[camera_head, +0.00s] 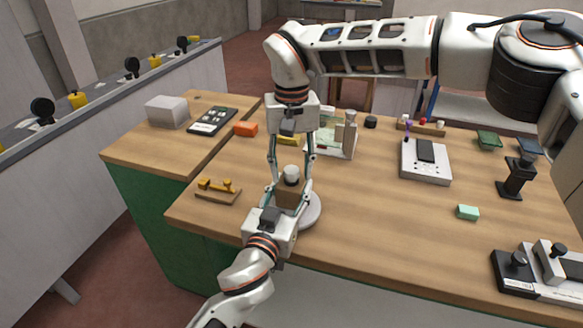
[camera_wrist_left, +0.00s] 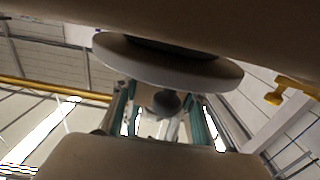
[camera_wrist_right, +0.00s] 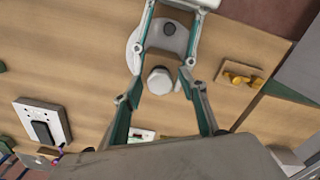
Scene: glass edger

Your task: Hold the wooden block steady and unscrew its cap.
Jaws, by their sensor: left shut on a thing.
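The wooden block (camera_head: 288,194) stands upright near the table's front left, with a white cap (camera_head: 291,172) on top. My left gripper (camera_head: 284,199) is shut on the block from the front, one finger on each side. My right gripper (camera_head: 291,178) points down from above, its fingers spread on either side of the cap. In the right wrist view the cap (camera_wrist_right: 158,80) lies between the right fingertips (camera_wrist_right: 160,87), with gaps on both sides.
A round pale disc (camera_head: 312,211) lies beside the block. A small wooden tray with yellow parts (camera_head: 218,190) is to the left. An orange block (camera_head: 245,128) and a framed stand (camera_head: 336,140) are behind. A green block (camera_head: 468,212) and a white device (camera_head: 425,165) lie right.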

